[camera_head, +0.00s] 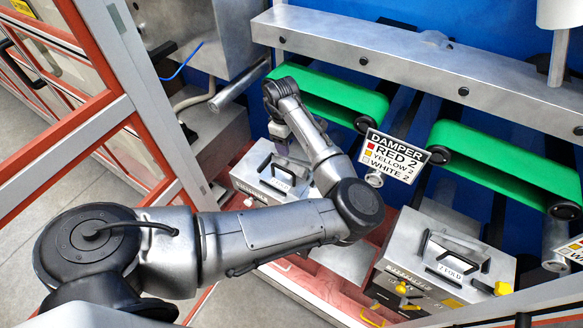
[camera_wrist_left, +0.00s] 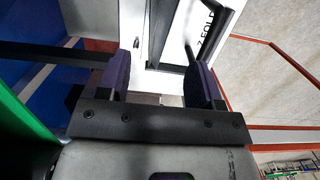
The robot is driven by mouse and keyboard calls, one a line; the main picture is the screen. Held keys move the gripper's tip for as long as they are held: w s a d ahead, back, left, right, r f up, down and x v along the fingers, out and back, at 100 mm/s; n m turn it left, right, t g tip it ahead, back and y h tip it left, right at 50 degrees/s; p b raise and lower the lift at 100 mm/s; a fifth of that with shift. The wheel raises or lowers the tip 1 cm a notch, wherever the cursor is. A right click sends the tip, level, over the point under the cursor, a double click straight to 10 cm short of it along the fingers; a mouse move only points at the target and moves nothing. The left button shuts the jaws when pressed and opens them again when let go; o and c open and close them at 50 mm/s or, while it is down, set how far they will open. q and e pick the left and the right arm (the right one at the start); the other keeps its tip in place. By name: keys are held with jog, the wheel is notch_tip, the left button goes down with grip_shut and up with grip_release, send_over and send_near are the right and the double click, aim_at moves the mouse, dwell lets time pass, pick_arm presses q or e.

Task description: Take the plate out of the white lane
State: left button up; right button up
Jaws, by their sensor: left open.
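My left gripper (camera_head: 283,148) is over a grey metal box (camera_head: 250,181) on the left, partly hidden by my left arm. In the left wrist view, my left gripper's two dark fingers (camera_wrist_left: 160,76) stand apart with nothing clearly held. Beyond them is a white panel with a dark handle (camera_wrist_left: 230,18) and a "Z FOLD" label (camera_wrist_left: 207,33). Contact with the handle cannot be told. A damper sign (camera_head: 394,157) reads red 2, yellow 2, white 2. I cannot pick out the plate or the white lane for sure. My right gripper is not in view.
A second grey box (camera_head: 422,250) with a black handle and yellow parts stands at right. Two green rollers (camera_head: 335,95) (camera_head: 505,160) sit below a grey beam (camera_head: 410,62). A red-and-grey frame (camera_head: 125,105) stands at left. Bare floor (camera_head: 40,180) shows there.

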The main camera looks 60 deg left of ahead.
aim_at(293, 160)
pick_arm(q)
jog(key=shift+w+d+f, duration=0.1)
jog(key=shift+d+f, duration=0.05)
jog(key=shift+f, duration=1.35)
jog(key=shift+w+d+f, duration=0.1)
jog(key=shift+d+f, duration=0.1)
jog(key=shift+f, duration=0.65)
jog(key=shift+d+f, duration=0.15)
jog(key=shift+f, duration=0.75)
jog(key=shift+w+d+f, duration=0.1)
jog(key=shift+d+f, duration=0.1)
jog(key=shift+f, duration=0.65)
jog(key=c, duration=1)
jog(key=shift+r, duration=0.1)
jog(key=shift+c, duration=0.2)
